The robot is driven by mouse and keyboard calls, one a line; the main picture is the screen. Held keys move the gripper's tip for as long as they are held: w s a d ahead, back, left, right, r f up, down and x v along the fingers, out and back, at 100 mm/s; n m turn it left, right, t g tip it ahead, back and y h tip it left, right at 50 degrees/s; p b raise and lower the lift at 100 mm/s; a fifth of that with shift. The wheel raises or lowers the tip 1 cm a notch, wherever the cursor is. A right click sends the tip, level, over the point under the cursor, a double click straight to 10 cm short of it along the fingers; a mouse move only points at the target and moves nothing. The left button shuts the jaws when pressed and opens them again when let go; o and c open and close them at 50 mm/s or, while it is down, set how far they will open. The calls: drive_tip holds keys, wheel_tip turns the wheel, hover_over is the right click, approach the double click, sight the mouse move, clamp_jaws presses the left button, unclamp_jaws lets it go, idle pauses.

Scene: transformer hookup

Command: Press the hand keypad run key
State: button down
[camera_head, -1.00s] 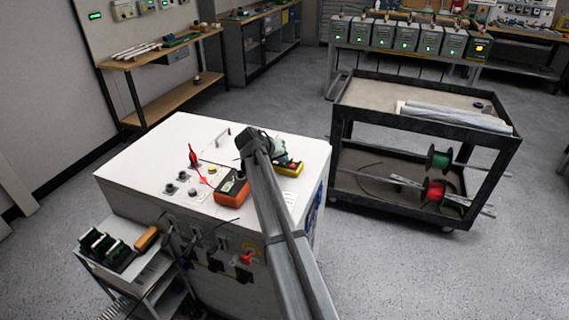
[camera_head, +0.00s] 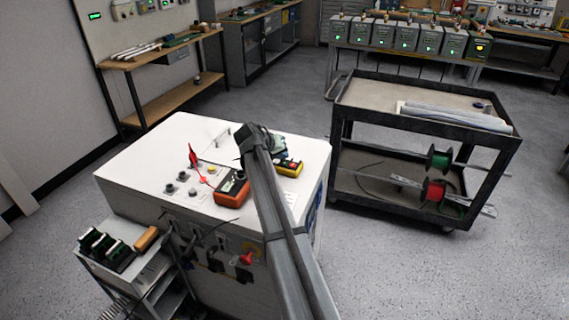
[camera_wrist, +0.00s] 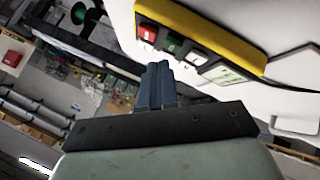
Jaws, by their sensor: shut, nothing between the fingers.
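The yellow hand keypad (camera_head: 289,167) lies on the white cabinet top, just right of my wrist in the head view. In the head view my own arm and wrist hide the fingertips.
A black cart (camera_head: 425,110) stands to the right. A small side trolley with green parts is at the lower left.

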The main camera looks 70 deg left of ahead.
sight(282, 164)
drive_tip(key=shift+r, duration=0.15)
drive_tip(key=shift+r, duration=2.35)
